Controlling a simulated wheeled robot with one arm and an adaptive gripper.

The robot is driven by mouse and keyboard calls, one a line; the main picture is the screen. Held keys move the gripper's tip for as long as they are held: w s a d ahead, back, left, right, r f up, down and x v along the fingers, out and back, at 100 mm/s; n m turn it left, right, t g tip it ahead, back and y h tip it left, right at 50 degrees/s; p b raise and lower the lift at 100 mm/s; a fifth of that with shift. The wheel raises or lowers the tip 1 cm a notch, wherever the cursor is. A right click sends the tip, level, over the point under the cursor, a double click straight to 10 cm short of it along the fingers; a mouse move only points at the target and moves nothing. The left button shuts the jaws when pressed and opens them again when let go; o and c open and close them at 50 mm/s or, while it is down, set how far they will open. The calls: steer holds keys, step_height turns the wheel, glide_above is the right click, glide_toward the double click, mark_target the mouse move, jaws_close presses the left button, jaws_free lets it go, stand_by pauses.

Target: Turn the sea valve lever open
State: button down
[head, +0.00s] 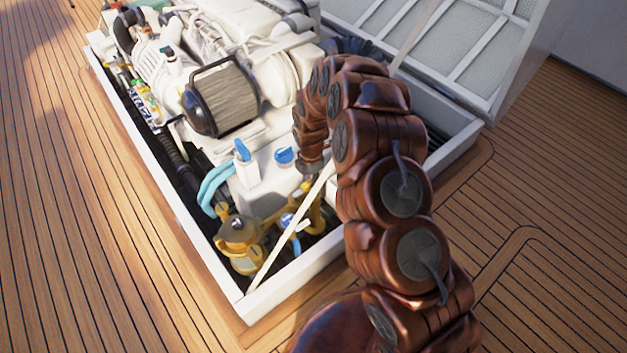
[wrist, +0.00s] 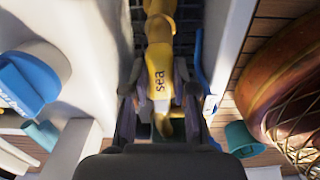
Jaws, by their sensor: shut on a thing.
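The sea valve lever (wrist: 161,62) is yellow with the dark word "sea" on it. It runs down the middle of the wrist view, between the two dark fingers of my gripper (wrist: 160,88). The fingers are shut on it, one on each side. In the head view a yellow fitting (head: 317,215) shows just below the end of my arm. I cannot tell there which part of it is the lever, and my fingers are not clear in that view.
The white hatch frame (head: 182,215) surrounds the engine (head: 225,95). A brass strainer (head: 238,238) stands left of the valve, and a thin pale rod (head: 283,240) slants across. A blue-capped white filler (head: 243,165) is close. In the wrist view a blue handle (wrist: 199,62) runs right of the lever.

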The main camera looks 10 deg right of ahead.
steer(key=shift+a, duration=0.1)
steer(key=c, duration=0.9)
jaws_free()
step_height(320, 180, up, 12)
stand_by(0.5)
